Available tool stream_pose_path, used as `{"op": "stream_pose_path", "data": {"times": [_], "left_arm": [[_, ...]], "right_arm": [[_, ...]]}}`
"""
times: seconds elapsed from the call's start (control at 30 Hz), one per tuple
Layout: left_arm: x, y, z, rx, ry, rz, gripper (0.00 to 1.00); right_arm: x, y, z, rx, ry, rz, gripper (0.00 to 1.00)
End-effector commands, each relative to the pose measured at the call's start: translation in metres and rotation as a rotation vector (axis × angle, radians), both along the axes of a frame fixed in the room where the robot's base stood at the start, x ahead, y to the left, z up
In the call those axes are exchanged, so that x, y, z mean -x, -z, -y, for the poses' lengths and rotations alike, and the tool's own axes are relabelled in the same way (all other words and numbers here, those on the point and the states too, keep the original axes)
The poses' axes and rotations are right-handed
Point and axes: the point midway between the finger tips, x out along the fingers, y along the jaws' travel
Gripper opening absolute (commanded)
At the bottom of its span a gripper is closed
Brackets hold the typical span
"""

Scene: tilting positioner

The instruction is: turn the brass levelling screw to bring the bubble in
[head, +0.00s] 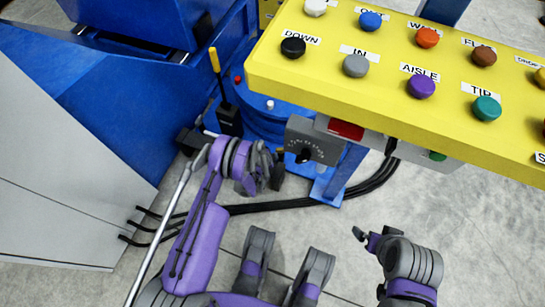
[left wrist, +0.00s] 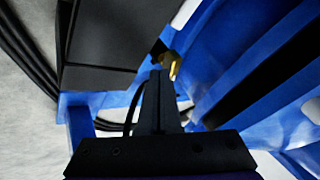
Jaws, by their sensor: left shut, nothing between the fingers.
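The brass levelling screw (left wrist: 172,64) shows in the left wrist view as a small gold piece against blue metal. My left gripper (left wrist: 158,75) is shut and empty, its fingertips right beside the screw; I cannot tell whether they touch. In the head view my left gripper (head: 277,172) hangs left of and below a grey dial box, and I cannot pick out the screw there. No bubble level can be made out in either view. My right arm is at the lower right of the head view, with a small dark end (head: 359,233); its finger state is unclear.
A yellow button panel (head: 330,70) with labelled coloured buttons overhangs the upper right. The grey dial box (head: 318,142) is below it. A yellow-tipped lever (head: 215,60) stands on the left by the blue machine (head: 75,85). Black cables (head: 290,201) cross the floor.

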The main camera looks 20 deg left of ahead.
Motion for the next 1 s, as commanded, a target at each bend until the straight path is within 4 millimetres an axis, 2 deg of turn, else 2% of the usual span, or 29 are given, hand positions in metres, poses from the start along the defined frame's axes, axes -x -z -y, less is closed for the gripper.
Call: {"op": "stream_pose_path", "data": {"times": [0.1, 0.3, 0.77, 1.0], "left_arm": [[-0.012, 0.017, 0.003, 0.0, 0.001, 0.001, 0.0], [-0.023, 0.031, 0.005, 0.001, 0.0, 0.0, 0.0], [-0.024, 0.032, 0.005, 0.001, 0.0, 0.0, 0.0], [-0.02, 0.032, -0.002, 0.0, 0.002, 0.0, 0.0]], "right_arm": [[-0.001, 0.005, 0.0, 0.0, 0.0, 0.001, 1.0], [-0.002, 0.008, 0.0, 0.0, 0.0, 0.001, 1.0], [-0.002, 0.008, 0.0, 0.0, 0.0, 0.001, 1.0], [-0.002, 0.007, 0.0, 0.0, 0.0, 0.001, 1.0]]}}
